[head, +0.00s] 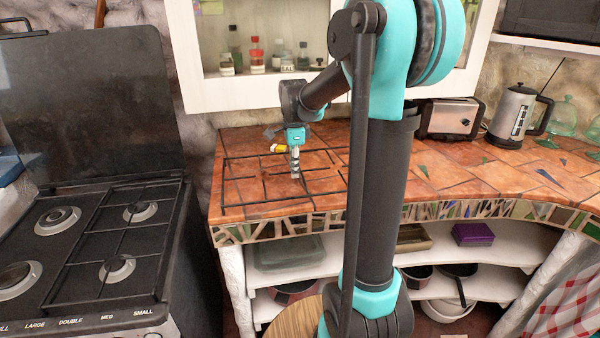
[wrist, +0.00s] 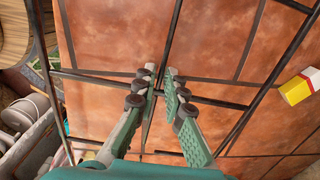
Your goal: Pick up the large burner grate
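The large burner grate (head: 246,204) is a black wire frame lying flat on the orange tiled counter, left of my arm column in the head view. Its dark bars (wrist: 215,102) cross much of the wrist view. My gripper (head: 295,178) points down over the middle of the grate. In the wrist view my gripper (wrist: 160,74) has its fingers apart, with a grate bar running through the gap between them. I see no clear contact of the pads with the bar. My arm column hides the counter to the right of the grate in the head view.
A small yellow-and-white item (head: 280,149) lies near the grate's back; it also shows in the wrist view (wrist: 299,86). A stove (head: 100,240) with another grate stands at left. A toaster (head: 450,118) and kettle (head: 513,115) stand at right. A cabinet (head: 245,95) hangs behind.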

